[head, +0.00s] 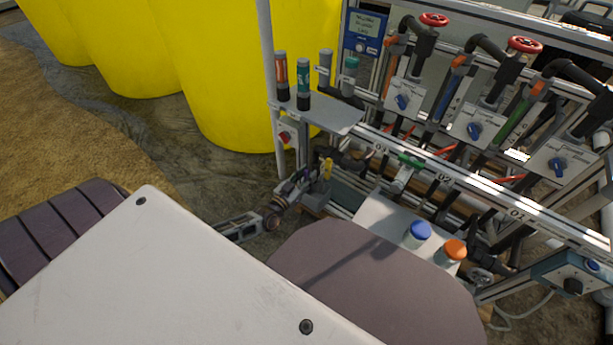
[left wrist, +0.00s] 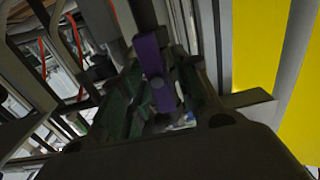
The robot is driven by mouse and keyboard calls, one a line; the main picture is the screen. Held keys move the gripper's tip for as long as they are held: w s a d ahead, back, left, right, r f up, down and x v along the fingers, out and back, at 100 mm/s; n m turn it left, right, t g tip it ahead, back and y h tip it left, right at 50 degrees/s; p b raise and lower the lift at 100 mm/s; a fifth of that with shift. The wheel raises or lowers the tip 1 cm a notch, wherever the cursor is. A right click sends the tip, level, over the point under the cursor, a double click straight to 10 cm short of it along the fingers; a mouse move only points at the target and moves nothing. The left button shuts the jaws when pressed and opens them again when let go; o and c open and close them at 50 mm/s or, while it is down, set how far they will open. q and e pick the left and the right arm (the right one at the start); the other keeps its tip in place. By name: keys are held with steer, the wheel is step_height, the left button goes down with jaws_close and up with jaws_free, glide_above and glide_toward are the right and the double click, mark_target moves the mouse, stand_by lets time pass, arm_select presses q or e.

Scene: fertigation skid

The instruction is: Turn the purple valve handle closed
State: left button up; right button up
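The purple valve handle (left wrist: 157,75) shows in the left wrist view as a flat bar with a round hub, running lengthwise between my finger pads. In the head view I cannot make it out clearly; my gripper and the pipework crowd that spot. My left gripper (head: 295,188) reaches to the near left end of the skid, by the low pipes. In the left wrist view its dark green fingers (left wrist: 160,100) stand apart, one on each side of the handle. Contact with the handle cannot be made out. My right gripper is out of view.
A yellow-handled valve (head: 327,168) sits just right of my left gripper. A grey shelf (head: 335,119) with bottles is above it, and a thin upright post (head: 266,70) is close by. Yellow tanks (head: 215,70) stand behind. A blue-capped jar (head: 418,234) and an orange-capped jar (head: 452,252) stand to the right.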

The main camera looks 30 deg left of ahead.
arm_select(q)
jaws_close()
